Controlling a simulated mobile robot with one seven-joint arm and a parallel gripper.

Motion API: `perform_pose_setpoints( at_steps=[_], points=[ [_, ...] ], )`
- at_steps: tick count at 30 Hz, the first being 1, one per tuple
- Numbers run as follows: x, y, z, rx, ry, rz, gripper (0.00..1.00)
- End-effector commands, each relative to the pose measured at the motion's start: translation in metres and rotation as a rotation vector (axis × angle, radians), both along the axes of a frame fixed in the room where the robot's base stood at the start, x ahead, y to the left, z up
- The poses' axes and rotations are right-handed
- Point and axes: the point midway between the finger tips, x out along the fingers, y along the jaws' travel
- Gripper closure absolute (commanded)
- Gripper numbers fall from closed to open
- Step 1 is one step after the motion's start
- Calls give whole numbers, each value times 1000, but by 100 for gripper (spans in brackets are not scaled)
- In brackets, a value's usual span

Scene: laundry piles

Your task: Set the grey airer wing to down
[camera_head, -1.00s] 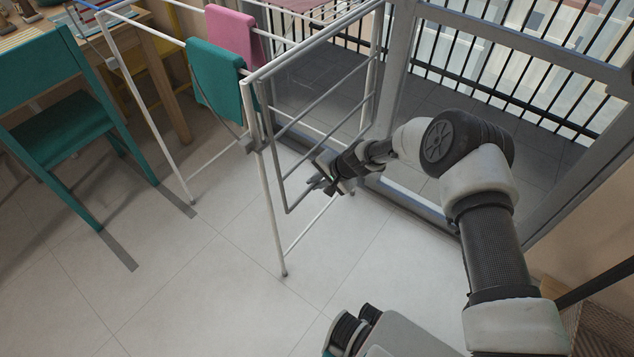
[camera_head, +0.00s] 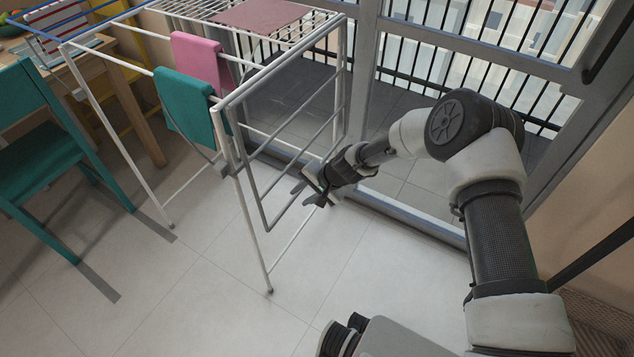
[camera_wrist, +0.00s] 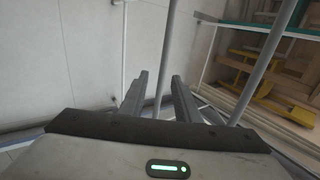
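The grey airer wing (camera_head: 258,200) is a barred frame at the near end of the white airer (camera_head: 252,232). It hangs steeply down from the top rail, close to the end legs. My gripper (camera_head: 307,190) is beside the wing's lower right part, low above the floor. Its fingers are apart in the head view. In the wrist view my gripper (camera_wrist: 160,95) also shows two separated fingers, with a thin bar passing in line with the gap. I cannot tell whether the fingers touch the wing. Nothing is clearly held.
A teal cloth (camera_head: 184,105), a pink cloth (camera_head: 197,62) and a dull red cloth (camera_head: 258,14) lie on the airer. A teal chair (camera_head: 45,150) and wooden table (camera_head: 130,95) stand left. The glass door frame (camera_head: 362,80) is behind. Floor in front is clear.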

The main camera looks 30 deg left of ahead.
Motion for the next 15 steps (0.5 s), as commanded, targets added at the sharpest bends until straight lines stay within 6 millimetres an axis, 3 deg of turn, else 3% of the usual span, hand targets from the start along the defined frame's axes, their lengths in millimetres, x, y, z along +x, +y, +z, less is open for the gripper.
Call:
perform_pose_setpoints(
  at_steps=[1, 6, 15],
  points=[
    [1, -9, 16, 0, 0, -1, 71],
    [0, -31, 48, -1, 0, 0, 71],
    [-1, -55, 81, -2, 2, 1, 71]
  ],
)
